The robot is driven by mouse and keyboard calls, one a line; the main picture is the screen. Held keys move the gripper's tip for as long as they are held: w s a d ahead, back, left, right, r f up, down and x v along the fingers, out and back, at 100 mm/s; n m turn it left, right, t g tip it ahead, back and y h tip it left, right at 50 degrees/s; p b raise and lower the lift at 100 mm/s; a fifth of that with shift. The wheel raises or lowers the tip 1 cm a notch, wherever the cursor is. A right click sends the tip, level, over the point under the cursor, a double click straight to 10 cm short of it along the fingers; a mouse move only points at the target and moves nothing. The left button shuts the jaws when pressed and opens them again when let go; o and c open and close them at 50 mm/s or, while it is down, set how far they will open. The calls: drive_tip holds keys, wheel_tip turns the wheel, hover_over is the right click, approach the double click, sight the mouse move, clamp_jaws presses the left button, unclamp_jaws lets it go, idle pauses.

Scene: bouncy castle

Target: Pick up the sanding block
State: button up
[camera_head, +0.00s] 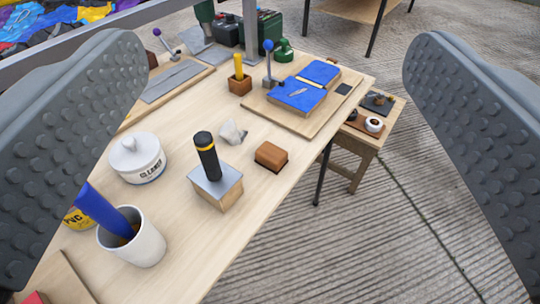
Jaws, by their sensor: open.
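A small brown block with a dark underside (271,156), which looks like the sanding block, lies flat near the right edge of the wooden table (190,272). My gripper (275,92) is open and empty, with one grey studded finger at each side of the picture. The brown block shows between the fingers, beyond them and touching neither. A wooden block with a grey metal top and an upright black, yellow-banded handle (208,157) stands just left of it. Nothing covers the brown block.
A white lidded jar (138,158), a white cup (131,246) holding a blue-handled tool, and a crumpled grey-white piece (233,132) stand left of the block. A board with blue pads (303,94) lies behind. Bare tabletop is in front.

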drive_tip(key=shift+c, duration=1.3)
drive_tip(key=shift+w, duration=0.2)
drive_tip(key=shift+c, duration=0.6)
drive_tip(key=n+g, duration=1.1)
drive_tip(key=g, duration=0.6)
hover_over(271, 151)
wheel_tip(271, 151, down, 17)
drive_tip(key=f, duration=1.2)
drive_tip(key=shift+s+a+f, duration=0.15)
drive_tip(key=shift+s+f, duration=0.05)
drive_tip(key=shift+f, duration=0.05)
drive_tip(key=shift+w+d+f, duration=0.1)
drive_tip(key=shift+f, duration=1.2)
drive_tip(key=shift+w+d+f, duration=0.1)
drive_tip(key=shift+f, duration=1.15)
